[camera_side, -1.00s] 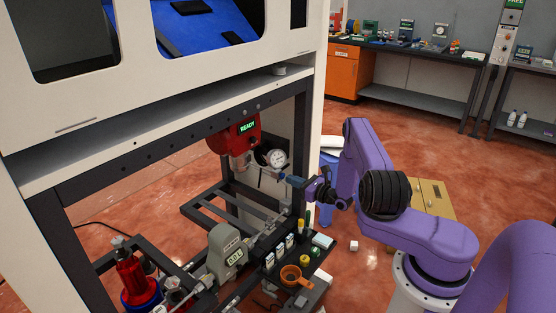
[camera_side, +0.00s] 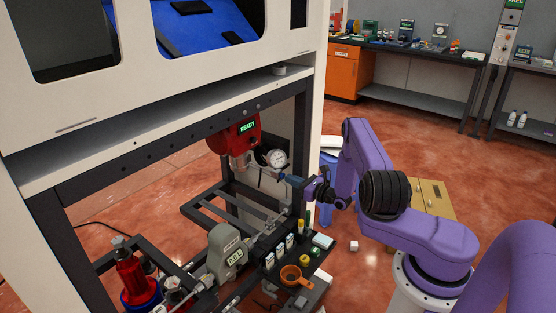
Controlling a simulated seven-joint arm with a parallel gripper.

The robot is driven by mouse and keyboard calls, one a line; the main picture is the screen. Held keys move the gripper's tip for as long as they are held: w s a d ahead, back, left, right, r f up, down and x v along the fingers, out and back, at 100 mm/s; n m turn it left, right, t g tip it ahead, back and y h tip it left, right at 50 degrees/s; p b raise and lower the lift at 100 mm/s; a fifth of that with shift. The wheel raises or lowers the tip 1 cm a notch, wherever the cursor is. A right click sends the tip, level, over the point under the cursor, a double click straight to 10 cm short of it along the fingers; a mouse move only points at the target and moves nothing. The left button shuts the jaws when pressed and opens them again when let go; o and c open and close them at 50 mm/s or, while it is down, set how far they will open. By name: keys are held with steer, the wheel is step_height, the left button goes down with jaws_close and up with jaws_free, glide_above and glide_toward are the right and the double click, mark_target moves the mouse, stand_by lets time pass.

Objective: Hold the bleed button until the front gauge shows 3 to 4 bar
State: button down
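The front gauge (camera_side: 277,158) is a round white dial in a dark rim, below and right of a red unit (camera_side: 234,138) with a green READY display. Its needle is too small to read. My gripper (camera_side: 284,177) is just below the gauge, at the end of my purple arm, with its blue tip pointing left toward the fittings under the red unit. I cannot make out its fingers or whether it touches anything. The bleed button cannot be picked out; it may be hidden near the gripper's tip.
A grey meter (camera_side: 226,252) with a small display stands low at the front, beside a red cylinder (camera_side: 138,279). A dark tray (camera_side: 310,291) holds an orange cup (camera_side: 290,275) and several small bottles. The dark frame (camera_side: 306,150) encloses the work area.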

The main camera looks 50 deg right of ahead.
steer(key=shift+w, duration=0.7)
stand_by(0.3)
stand_by(0.4)
steer(key=shift+s, duration=0.8)
steer(key=shift+w, duration=0.75)
stand_by(3.0)
steer(key=shift+s, duration=0.8)
stand_by(1.2)
